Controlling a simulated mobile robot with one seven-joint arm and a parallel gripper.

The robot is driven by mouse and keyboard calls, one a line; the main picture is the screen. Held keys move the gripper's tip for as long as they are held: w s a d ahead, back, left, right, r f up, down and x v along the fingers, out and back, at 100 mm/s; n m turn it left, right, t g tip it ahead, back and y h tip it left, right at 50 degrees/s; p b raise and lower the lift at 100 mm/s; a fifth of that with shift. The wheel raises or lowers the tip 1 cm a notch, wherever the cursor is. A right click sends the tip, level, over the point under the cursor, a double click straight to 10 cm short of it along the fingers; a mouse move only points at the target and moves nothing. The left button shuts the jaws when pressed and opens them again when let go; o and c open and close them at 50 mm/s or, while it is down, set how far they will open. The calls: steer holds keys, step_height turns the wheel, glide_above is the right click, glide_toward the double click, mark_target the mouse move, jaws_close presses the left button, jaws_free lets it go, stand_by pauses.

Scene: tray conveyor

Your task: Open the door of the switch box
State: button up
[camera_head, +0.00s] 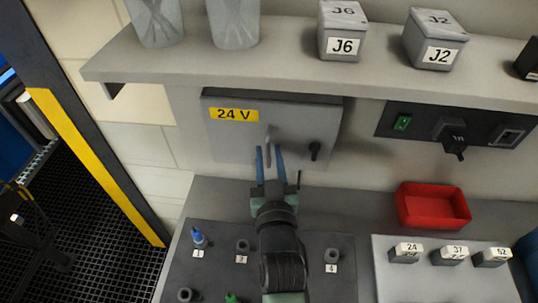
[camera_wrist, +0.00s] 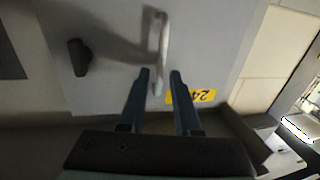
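The switch box (camera_head: 232,139) is a grey box on the wall under the shelf, with a yellow 24 V label (camera_head: 234,114). Its door looks shut. A pale bar handle (camera_head: 268,138) stands upright near the door's middle, and a black knob (camera_head: 314,149) sits to its right. My gripper (camera_head: 269,152) is in front of the door at the handle. In the wrist view my gripper (camera_wrist: 160,76) has its two blue fingers apart, with the lower end of the handle (camera_wrist: 159,50) between or just beyond their tips. I cannot tell any contact. The black knob (camera_wrist: 79,57) is at left there.
A shelf (camera_head: 300,75) with blocks J6 (camera_head: 342,45) and J2 (camera_head: 433,54) juts out above the box. A black switch panel (camera_head: 455,125) and a red bin (camera_head: 432,205) are to the right. A dark board (camera_head: 200,265) with numbered pegs lies below.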

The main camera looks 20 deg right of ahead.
jaws_close()
stand_by(1.2)
